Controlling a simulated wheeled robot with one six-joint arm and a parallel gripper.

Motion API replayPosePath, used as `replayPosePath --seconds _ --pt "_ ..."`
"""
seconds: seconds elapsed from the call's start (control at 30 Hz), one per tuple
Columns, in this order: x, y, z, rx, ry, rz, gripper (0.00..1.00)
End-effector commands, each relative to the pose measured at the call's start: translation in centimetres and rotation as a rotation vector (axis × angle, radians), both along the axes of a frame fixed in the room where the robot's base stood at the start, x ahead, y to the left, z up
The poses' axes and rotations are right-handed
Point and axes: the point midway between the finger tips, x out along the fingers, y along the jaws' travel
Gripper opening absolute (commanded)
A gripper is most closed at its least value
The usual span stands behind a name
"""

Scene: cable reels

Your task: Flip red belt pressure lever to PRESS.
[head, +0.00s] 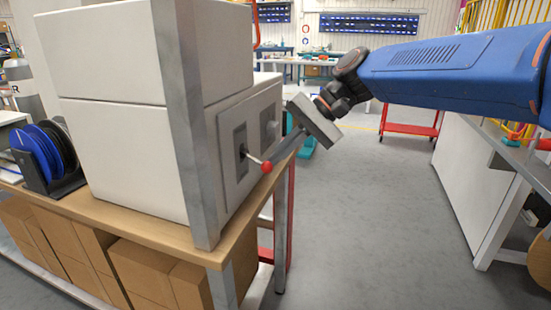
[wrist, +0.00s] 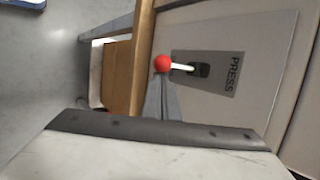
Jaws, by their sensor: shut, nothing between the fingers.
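The lever has a red ball knob (head: 267,167) on a thin pale stem. It sticks out from a dark slotted plate (head: 240,150) on the side of the white machine and slants down in the head view. In the wrist view, the red knob (wrist: 162,63) lies on the side away from the word PRESS on the grey plate (wrist: 222,86). My gripper (head: 274,160) is shut and empty. In the wrist view, its fingertips (wrist: 163,80) end right at the knob; I cannot tell whether they touch it.
The white machine (head: 120,130) stands on a wooden bench (head: 160,222) with a grey upright post (head: 187,110) at its corner. Blue reels (head: 40,152) stand left.

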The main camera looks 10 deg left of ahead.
Motion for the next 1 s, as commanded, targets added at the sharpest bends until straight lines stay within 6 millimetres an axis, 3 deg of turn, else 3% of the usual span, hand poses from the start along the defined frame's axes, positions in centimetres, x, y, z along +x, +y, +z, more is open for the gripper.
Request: replayPosePath --seconds 0.67,1.0 --pt "0.0 -0.1 0.9 -0.120 0.008 0.002 0.00" --pt "0.0 0.0 1.9 -0.279 0.020 0.002 0.00"
